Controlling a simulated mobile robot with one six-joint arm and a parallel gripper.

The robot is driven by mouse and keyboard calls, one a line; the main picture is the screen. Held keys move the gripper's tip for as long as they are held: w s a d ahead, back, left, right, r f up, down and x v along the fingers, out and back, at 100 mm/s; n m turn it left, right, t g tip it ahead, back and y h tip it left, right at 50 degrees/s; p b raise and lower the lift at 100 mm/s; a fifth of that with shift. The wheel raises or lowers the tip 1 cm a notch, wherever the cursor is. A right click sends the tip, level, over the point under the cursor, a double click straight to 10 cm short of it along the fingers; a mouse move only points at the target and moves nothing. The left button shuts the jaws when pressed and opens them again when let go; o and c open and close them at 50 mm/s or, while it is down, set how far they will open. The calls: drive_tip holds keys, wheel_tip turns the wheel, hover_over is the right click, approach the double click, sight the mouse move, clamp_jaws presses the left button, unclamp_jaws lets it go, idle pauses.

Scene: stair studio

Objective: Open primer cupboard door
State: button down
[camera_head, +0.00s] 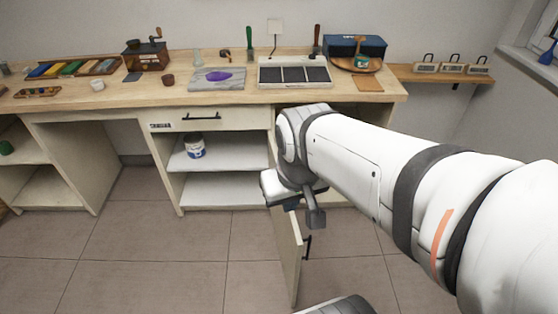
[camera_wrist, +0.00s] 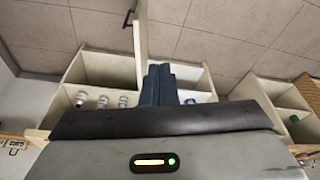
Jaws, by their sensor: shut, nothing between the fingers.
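The cupboard door (camera_head: 289,262) stands swung well out from the bench front, seen nearly edge-on, with its dark bar handle (camera_head: 307,247) on the right-hand face. In the wrist view the door (camera_wrist: 141,36) and its handle (camera_wrist: 129,18) show at the top. My gripper (camera_wrist: 160,68) is shut and empty, its dark blue fingers in front of the upright between two open bays. In the head view my gripper (camera_head: 290,204) is by the door's upper end, mostly hidden by my wrist. I cannot tell whether it touches the door. The opened bay (camera_wrist: 103,72) holds several small cans (camera_wrist: 102,101).
A drawer (camera_head: 222,119) with a dark handle sits above open shelves holding a white-and-blue can (camera_head: 194,146). The wooden bench top (camera_head: 130,95) carries trays, tools and a blue box (camera_head: 354,46). The tiled floor (camera_head: 180,260) before the bench is clear left of the door.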

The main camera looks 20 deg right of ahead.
drive_tip(key=w+d+f+m+g+y+b, duration=0.15)
drive_tip(key=w+d+f+m+b, duration=0.35)
drive_tip(key=d+f+m, duration=0.6)
drive_tip(key=w+d+f+m+g+y+b, duration=0.1)
drive_tip(key=w+d+f+m+y+b, duration=0.2)
drive_tip(key=w+d+f+m+b, duration=0.75)
drive_tip(key=s+a+f+n+p, duration=0.2)
drive_tip(key=s+a+f+p, duration=0.1)
drive_tip(key=a+f, duration=0.6)
wheel_tip(320, 180, down, 4)
drive_tip(key=shift+s+a+r, duration=0.2)
drive_tip(key=shift+s+a, duration=0.15)
drive_tip(key=shift+s, duration=0.1)
